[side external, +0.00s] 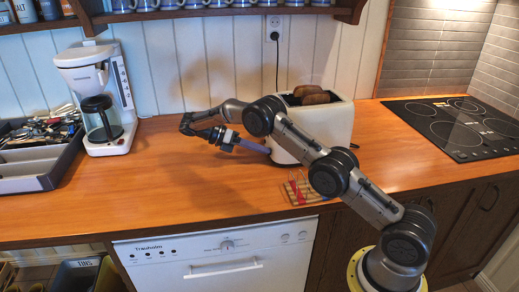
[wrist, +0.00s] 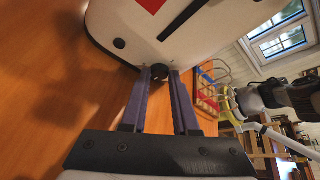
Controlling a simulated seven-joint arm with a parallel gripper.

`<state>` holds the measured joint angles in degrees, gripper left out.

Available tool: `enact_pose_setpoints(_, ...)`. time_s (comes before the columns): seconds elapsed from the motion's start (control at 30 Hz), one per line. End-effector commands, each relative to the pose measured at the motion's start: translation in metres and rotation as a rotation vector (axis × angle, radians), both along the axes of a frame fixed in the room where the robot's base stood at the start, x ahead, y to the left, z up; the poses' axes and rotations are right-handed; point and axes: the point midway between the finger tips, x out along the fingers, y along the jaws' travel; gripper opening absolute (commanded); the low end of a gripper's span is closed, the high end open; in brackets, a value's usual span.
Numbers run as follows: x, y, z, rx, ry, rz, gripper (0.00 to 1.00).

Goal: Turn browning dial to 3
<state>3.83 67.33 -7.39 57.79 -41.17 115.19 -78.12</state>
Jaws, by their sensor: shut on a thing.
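A cream toaster (side external: 338,125) stands against the back wall with brown bread slices (side external: 310,95) in its top. Its end face also shows in the wrist view (wrist: 200,22), tilted, with a red patch, a dark slot and a small black button (wrist: 119,43). The black browning dial (wrist: 159,72) sits low on that face. My gripper (side external: 267,150) reaches the toaster's left end from the left. In the wrist view its purple fingers (wrist: 160,74) are shut on the dial, one on each side. The dial's markings and pointer cannot be read.
A rack with red parts (side external: 298,189) lies in front of the toaster, near my arm. A white coffee maker (side external: 100,100) and a grey utensil tray (side external: 35,180) stand at the left. A black hob (side external: 460,125) is at the right. The middle-left counter is clear.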

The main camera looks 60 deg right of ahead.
Motion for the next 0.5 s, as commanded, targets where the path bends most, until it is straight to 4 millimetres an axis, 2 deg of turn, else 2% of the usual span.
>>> enact_pose_setpoints(0.13, 0.0, -0.0006, -0.0002, -0.001, 0.0, 0.0, 0.0)
enact_pose_setpoints(0.17, 0.0, -0.0006, -0.0002, -0.001, 0.0, 0.0, 0.3)
enact_pose_setpoints(0.3, -0.0001, -0.0005, -0.0002, -0.001, 0.0, 0.0, 0.55)
enact_pose_setpoints(0.33, -0.0001, -0.0005, -0.0002, -0.002, -0.001, 0.0, 0.58)
enact_pose_setpoints(0.5, -0.0002, -0.0002, -0.0002, -0.002, -0.001, 0.0, 0.58)
